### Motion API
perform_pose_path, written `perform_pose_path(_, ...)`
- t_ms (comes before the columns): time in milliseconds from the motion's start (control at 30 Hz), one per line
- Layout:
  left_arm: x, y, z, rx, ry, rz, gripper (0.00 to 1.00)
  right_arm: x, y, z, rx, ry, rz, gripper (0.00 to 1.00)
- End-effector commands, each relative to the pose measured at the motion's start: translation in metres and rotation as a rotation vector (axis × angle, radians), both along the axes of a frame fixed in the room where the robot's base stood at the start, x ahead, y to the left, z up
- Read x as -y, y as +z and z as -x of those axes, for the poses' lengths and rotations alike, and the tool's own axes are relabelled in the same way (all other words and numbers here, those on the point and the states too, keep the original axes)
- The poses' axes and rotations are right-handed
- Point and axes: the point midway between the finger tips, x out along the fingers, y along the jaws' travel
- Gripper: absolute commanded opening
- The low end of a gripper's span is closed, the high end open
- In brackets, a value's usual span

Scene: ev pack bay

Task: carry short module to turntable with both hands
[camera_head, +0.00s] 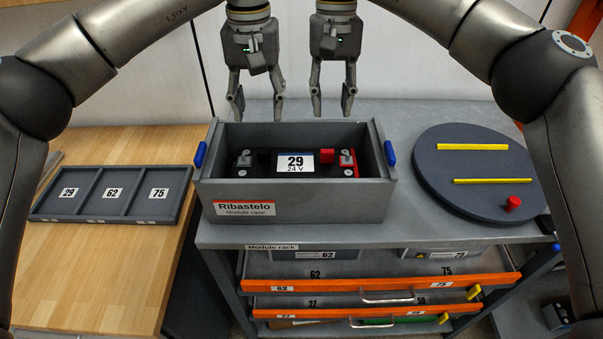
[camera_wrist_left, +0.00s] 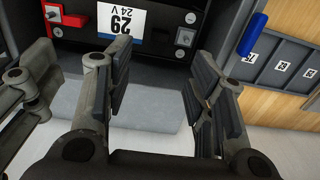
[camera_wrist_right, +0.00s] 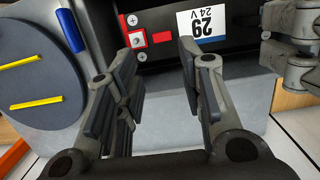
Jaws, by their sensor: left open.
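The short module (camera_head: 262,161), black with a white "29 24 V" label and red terminal parts, lies inside the grey Ribastelo module case (camera_head: 330,207). Its label also shows in the left wrist view (camera_wrist_left: 121,20) and the right wrist view (camera_wrist_right: 203,23). My left gripper (camera_head: 257,107) is open and empty above the case's far wall, toward its left. My right gripper (camera_head: 332,106) is open and empty beside it on the right, also above the far wall. The round dark turntable (camera_head: 470,198) with two yellow strips and a red knob stands right of the case.
A three-compartment tray (camera_head: 45,216) marked 29, 62 and 75 lies on the wooden bench (camera_head: 110,270) at left. Below the grey bench top (camera_head: 400,230), the module rack has orange-fronted drawers (camera_head: 380,286). Blue handles (camera_head: 199,155) sit on the case ends.

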Motion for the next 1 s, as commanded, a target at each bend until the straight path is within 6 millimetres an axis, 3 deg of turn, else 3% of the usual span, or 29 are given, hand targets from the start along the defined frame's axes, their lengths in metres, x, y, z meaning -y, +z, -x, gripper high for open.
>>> perform_pose_path(333,0.000,-0.011,0.000,-0.003,0.004,0.003,0.50,0.000,-0.010,0.002,-0.003,0.000,-0.003,0.36)
perform_pose_path(800,0.000,-0.089,0.000,-0.003,0.004,0.005,0.50,0.000,-0.087,0.013,-0.003,-0.003,-0.006,0.36)
perform_pose_path(1000,0.000,-0.105,0.000,-0.001,0.004,0.006,0.50,-0.001,-0.104,0.016,-0.002,-0.003,-0.007,0.36)
